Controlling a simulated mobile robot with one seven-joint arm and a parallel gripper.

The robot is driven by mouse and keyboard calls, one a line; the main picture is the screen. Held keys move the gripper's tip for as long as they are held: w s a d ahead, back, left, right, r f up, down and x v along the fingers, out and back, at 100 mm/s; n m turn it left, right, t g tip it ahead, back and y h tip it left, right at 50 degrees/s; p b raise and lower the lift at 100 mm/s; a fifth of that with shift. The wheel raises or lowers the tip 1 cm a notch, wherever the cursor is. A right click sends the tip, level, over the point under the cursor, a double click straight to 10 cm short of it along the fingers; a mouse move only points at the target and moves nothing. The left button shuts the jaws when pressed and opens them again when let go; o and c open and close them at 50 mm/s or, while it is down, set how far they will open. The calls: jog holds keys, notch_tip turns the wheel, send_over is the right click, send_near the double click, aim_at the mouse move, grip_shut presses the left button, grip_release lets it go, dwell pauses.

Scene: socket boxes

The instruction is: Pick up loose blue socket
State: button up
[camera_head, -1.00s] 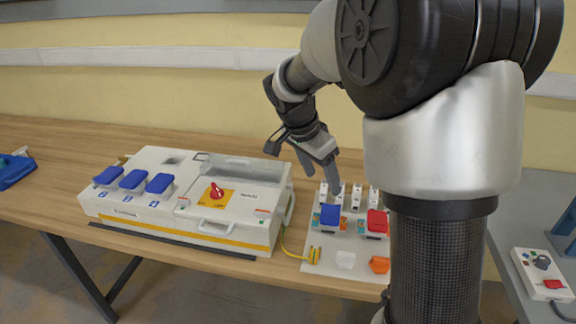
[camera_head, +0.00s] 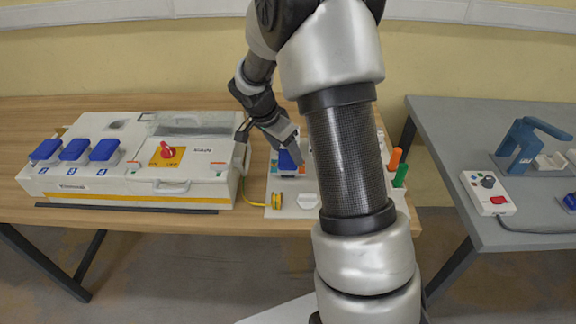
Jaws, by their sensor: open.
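The loose blue socket (camera_head: 287,162) sits on a white board (camera_head: 278,212) on the wooden table, right of the large white socket box (camera_head: 120,185). My gripper (camera_head: 268,142) is open, with its fingers spread and pointing down. One finger overlaps the top of the blue socket in the picture; I cannot tell whether it touches. The other finger is to the left, near the box's right edge. Nothing shows between the fingers. My arm hides the right part of the board.
Several blue sockets (camera_head: 74,150) are mounted on the box, with a red rotary switch (camera_head: 167,149). Orange and green handles (camera_head: 400,176) stand right of my arm. A grey table (camera_head: 450,150) with devices is farther right.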

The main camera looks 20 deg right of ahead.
aim_at(288, 156)
jog(key=x, duration=0.4)
jog(key=shift+w+a, duration=0.1)
jog(key=shift+a, duration=0.05)
jog(key=c, duration=1.2)
